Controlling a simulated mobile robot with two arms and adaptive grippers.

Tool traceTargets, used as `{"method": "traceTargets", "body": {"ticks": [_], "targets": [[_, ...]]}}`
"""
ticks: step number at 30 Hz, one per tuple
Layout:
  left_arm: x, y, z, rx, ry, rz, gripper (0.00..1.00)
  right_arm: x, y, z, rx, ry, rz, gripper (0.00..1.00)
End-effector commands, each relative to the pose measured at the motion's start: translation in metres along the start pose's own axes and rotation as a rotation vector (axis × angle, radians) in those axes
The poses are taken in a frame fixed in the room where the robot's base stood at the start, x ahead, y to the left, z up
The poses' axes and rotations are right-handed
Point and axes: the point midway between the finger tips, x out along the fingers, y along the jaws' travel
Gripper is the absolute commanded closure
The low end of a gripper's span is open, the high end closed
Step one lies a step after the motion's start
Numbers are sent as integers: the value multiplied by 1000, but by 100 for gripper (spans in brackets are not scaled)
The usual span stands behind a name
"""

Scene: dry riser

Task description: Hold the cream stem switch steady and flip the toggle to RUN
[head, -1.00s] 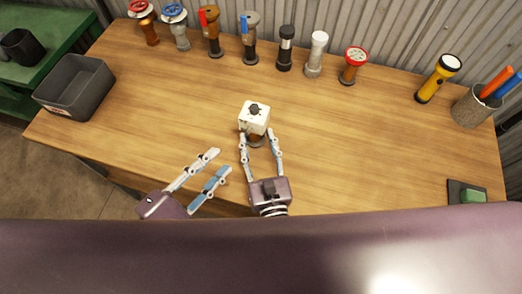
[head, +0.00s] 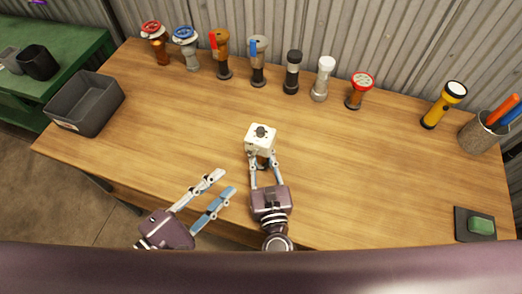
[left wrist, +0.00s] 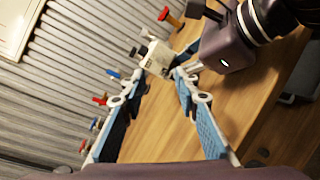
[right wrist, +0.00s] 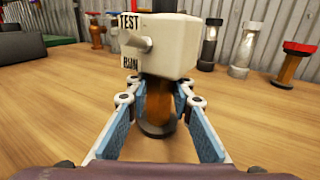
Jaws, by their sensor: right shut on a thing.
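The cream stem switch (head: 261,141) stands upright on the table, a cream box with a dark knob on top and a brown stem. In the right wrist view the cream box (right wrist: 172,48) carries the labels TEST above and RUN below. My right gripper (head: 262,163) is shut on the stem (right wrist: 158,102) below the box. My left gripper (head: 226,181) is open and empty, left of and nearer than the switch. In the left wrist view the switch (left wrist: 157,57) lies beyond its fingertips.
A row of valves and fittings (head: 257,62) stands along the back edge. A grey bin (head: 86,104) is at the left. A yellow torch (head: 444,104), a pen pot (head: 480,133) and a green block on a dark pad (head: 481,226) are at the right.

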Motion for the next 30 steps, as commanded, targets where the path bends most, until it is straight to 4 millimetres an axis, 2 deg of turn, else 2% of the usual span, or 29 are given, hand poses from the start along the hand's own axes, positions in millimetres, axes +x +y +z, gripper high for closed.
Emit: {"method": "traceTargets", "body": {"ticks": [5,10,13,21,30], "targets": [[0,0,0,0,0,0,71,0,0,0,0,0,0,100],[5,3,0,17,-6,-8,90,0,0,0,0,0,0,100],[17,9,1,55,-21,-29,100,0,0,0,0,0,0,100],[60,37,10,269,-93,-161,100,0,0,0,-1,-1,0,100],[84,67,26,572,-184,-341,100,0,0,0,0,0,0,100]]}}
